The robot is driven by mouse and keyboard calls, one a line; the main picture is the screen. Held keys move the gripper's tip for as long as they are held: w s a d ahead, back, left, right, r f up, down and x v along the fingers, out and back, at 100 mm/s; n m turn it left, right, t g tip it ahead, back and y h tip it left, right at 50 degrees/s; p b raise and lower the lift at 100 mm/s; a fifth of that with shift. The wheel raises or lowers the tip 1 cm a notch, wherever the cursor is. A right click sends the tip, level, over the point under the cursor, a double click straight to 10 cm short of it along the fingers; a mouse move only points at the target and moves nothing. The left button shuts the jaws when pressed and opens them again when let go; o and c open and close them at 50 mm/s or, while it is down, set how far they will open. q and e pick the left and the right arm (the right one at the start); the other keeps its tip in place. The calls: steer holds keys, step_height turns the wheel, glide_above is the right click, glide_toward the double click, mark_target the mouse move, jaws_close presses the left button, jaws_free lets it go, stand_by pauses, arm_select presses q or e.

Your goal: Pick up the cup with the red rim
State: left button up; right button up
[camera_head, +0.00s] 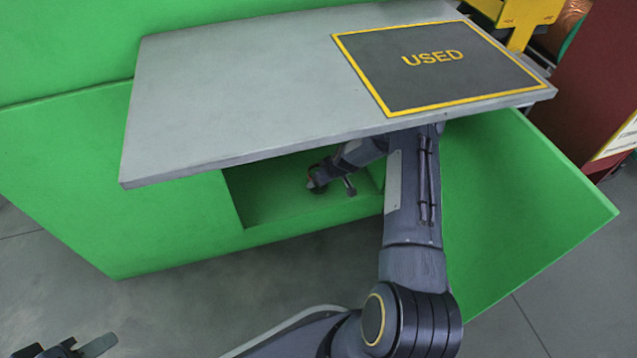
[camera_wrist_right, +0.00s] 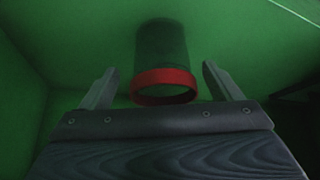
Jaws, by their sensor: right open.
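The cup (camera_wrist_right: 160,45) with the red rim (camera_wrist_right: 163,77) shows in the right wrist view as a dark, greenish body with its open red end towards me. It lies between the two fingers of my right gripper (camera_wrist_right: 160,72), which are spread wide with a gap on each side. I cannot tell whether the cup stands or lies. In the head view my right arm reaches under the grey tabletop into the green recess (camera_head: 270,195); the cup is not clearly visible there. My left gripper (camera_head: 68,348) is cut off at the bottom left, away from the recess.
The grey tabletop (camera_head: 230,90) overhangs the recess and bears a dark panel marked USED (camera_head: 433,75). A green panel (camera_head: 520,210) stands to the right of my arm. Green walls (camera_wrist_right: 270,40) enclose the cup. Open grey floor (camera_head: 190,300) lies in front.

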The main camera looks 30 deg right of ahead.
mark_target(317, 190)
steer(key=b+x, duration=0.1)
steer(key=x, duration=0.2)
steer(key=shift+w+a+f, duration=0.1)
steer(key=shift+a+f, duration=0.05)
steer(key=shift+f, duration=0.15)
steer(key=c, duration=1)
steer(key=shift+r, duration=0.2)
steer(key=shift+c, duration=0.2)
